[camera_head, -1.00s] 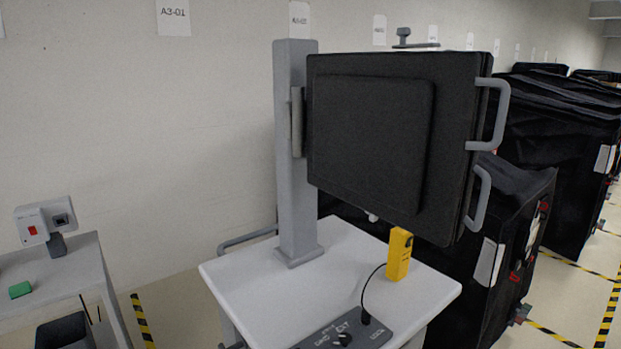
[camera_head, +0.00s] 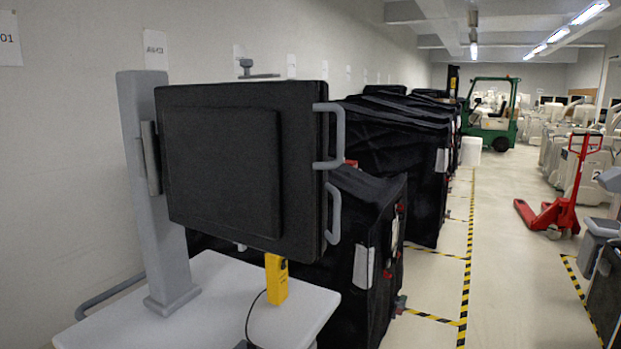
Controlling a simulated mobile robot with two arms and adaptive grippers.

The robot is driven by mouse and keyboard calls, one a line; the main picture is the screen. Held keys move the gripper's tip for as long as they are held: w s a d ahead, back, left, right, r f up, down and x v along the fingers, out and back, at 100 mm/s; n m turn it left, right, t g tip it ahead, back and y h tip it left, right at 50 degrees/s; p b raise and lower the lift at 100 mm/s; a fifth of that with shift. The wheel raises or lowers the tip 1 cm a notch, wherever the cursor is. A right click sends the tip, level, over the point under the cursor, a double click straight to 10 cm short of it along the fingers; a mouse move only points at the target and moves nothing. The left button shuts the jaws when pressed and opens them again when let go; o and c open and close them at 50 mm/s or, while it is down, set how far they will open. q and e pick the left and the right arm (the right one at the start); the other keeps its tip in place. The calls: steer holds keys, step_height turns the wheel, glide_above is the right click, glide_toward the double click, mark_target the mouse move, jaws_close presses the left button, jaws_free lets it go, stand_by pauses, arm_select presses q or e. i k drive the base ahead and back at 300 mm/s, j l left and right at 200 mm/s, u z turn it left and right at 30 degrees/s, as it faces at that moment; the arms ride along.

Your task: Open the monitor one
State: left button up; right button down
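The black monitor (camera_head: 222,165) is mounted on a grey post (camera_head: 157,200) on a white cart top (camera_head: 215,300). Its broad black back or cover faces me. Two grey handles stand on its right edge, an upper one (camera_head: 338,136) and a lower one (camera_head: 333,213). It looks like two flat panels folded together, with a thin seam along the right edge.
A yellow handheld device (camera_head: 277,279) with a cable stands on the cart top. Black covered carts (camera_head: 400,160) line up behind the monitor. A red pallet jack (camera_head: 558,200) and a green forklift (camera_head: 489,115) stand farther right. The taped floor aisle between is clear.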

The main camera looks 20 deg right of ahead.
mark_target(241, 164)
steer(key=z, duration=0.65)
steer(key=i+l+z, duration=0.1)
steer(key=l+z, duration=0.2)
steer(key=i+l+z, duration=0.1)
steer(key=l+z, duration=0.2)
steer(key=l, duration=0.2)
steer(key=i+l+z, duration=0.2)
steer(key=l+z, duration=0.15)
